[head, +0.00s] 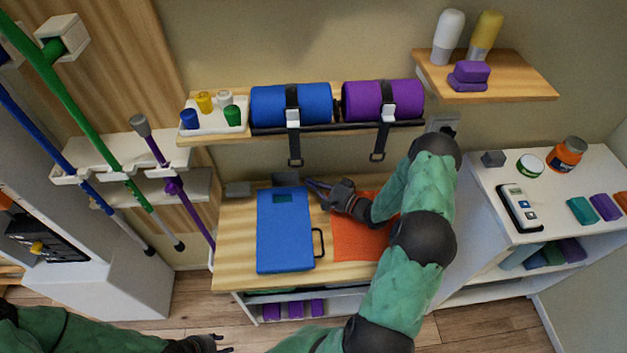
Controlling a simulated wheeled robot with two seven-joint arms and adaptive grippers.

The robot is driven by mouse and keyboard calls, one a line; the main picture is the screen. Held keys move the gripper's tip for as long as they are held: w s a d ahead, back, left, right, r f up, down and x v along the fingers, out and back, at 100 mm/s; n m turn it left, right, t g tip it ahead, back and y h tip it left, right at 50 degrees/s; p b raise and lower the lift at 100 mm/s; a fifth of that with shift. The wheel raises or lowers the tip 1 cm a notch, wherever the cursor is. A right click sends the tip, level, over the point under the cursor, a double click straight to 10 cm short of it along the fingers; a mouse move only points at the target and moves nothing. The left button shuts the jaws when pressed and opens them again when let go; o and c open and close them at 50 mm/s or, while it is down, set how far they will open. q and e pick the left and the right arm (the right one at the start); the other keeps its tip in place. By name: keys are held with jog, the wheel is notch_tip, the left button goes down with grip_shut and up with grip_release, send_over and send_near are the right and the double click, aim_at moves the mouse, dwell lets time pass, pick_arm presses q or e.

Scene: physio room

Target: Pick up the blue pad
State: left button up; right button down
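The blue pad (284,240) lies flat on the wooden table top, left of its middle. It is a rectangular slab with a small dark green patch near its far end and a black loop handle on its right side. My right gripper (315,194) is just right of the pad's far right corner, its fingers pointing left and apart. It looks empty; I cannot tell whether a fingertip touches the pad. My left gripper (224,343) is at the bottom edge, low in front of the table, with its fingers apart and empty.
An orange mat (350,242) lies right of the pad, partly under my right arm. Small dark blocks (238,189) sit at the table's back edge. A shelf with blue (272,105) and purple (360,101) rolls hangs above. A white cabinet (484,188) stands at the right.

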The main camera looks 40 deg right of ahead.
jog(key=shift+s+a+r+p, duration=0.1)
jog(key=shift+s+a+p, duration=0.2)
jog(key=shift+s, duration=0.25)
jog(key=shift+s+a+p, duration=0.2)
jog(key=shift+s+a, duration=0.1)
jog(key=shift+s, duration=0.2)
jog(key=shift+w, duration=0.1)
